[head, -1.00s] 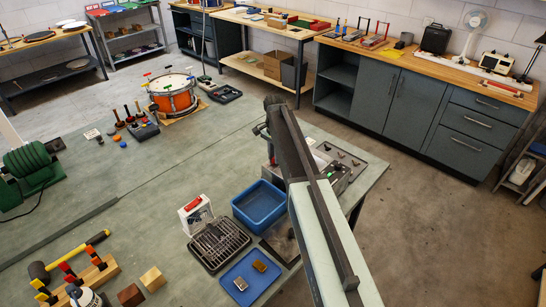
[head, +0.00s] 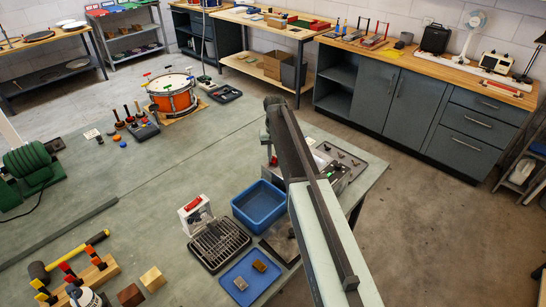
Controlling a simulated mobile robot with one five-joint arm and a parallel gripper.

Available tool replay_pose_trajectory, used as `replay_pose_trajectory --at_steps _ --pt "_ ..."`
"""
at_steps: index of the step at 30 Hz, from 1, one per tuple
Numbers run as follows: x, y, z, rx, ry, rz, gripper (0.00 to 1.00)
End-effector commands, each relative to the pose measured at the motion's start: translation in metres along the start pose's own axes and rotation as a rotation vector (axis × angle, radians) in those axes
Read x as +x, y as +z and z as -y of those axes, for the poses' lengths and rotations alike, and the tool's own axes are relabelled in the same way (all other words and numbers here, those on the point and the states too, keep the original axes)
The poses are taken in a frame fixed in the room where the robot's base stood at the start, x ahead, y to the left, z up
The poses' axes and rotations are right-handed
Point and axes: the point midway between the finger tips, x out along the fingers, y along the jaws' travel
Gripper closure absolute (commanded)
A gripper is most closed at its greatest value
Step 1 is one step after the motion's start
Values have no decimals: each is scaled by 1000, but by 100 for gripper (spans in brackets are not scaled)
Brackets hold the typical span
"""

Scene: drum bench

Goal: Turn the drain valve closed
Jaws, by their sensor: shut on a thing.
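My arm rises from the bottom right of the head view and ends beside a grey metal unit (head: 355,165) at the bench's right side. My gripper (head: 268,139) shows only as a narrow dark part at the left edge of my arm; its fingertips are mostly hidden. It is shut on the drain valve. Only a small red part, probably of the drain valve (head: 273,160), shows beside the arm. The rest of the valve is hidden, so its angle cannot be read.
A blue bin (head: 259,204), a wire-rack tray (head: 219,246) and a blue tray (head: 249,277) with two small blocks stand left of my arm. An orange drum (head: 172,97) stands farther back. The middle of the green bench is mostly clear.

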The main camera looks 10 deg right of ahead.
Motion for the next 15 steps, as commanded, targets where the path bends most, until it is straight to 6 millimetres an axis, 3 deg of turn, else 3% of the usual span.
replay_pose_trajectory --at_steps 15 --pt "0 2 0 -256 0 5 100"
